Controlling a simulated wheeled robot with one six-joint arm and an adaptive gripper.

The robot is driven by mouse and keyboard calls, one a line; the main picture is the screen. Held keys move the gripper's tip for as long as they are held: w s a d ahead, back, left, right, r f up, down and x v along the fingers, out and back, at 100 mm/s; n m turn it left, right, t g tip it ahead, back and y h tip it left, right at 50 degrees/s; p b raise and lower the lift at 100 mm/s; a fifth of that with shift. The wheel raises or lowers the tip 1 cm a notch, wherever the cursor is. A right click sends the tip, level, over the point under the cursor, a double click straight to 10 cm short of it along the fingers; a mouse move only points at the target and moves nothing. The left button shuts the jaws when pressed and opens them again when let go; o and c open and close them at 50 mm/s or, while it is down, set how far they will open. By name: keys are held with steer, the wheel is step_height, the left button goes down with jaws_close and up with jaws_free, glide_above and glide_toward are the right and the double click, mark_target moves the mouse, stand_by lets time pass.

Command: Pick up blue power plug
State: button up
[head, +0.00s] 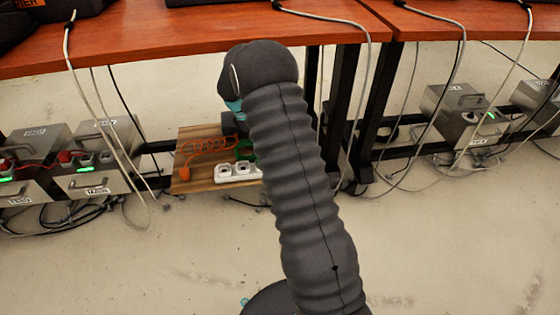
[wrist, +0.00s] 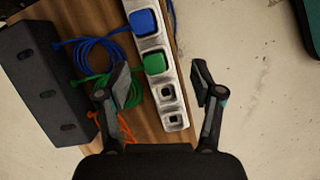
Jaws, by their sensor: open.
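The blue power plug (wrist: 145,22) sits in the top visible socket of a white power strip (wrist: 184,128) in the wrist view, with a coiled blue cable (wrist: 103,48) to its left. A green plug (wrist: 155,64) sits in the socket below it. My gripper (wrist: 162,77) is open and empty. Its two fingers stand on either side of the strip, around the green plug's level and below the blue plug in the picture. In the head view the strip (head: 228,175) shows on a wooden board, but my arm hides the blue plug.
The wooden board (head: 198,187) also carries an orange cable and plug (head: 184,173). A dark box (wrist: 42,82) stands left of the cables. Red-brown tables (head: 180,40) overhang the area. Grey metal boxes (head: 100,178) stand to the left; bare floor lies right of the strip.

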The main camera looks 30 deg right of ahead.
steer(key=shift+d+f+n+b, duration=0.4)
steer(key=shift+d+f, duration=0.7)
steer(key=shift+f, duration=0.75)
steer(key=shift+d+f+n+b, duration=0.2)
steer(key=shift+d+f+n, duration=0.35)
steer(key=shift+d+f, duration=1)
steer(key=shift+d+f+n+b, duration=0.4)
steer(key=shift+d+f, duration=0.3)
steer(key=shift+f, duration=1.5)
steer(key=c, duration=1.3)
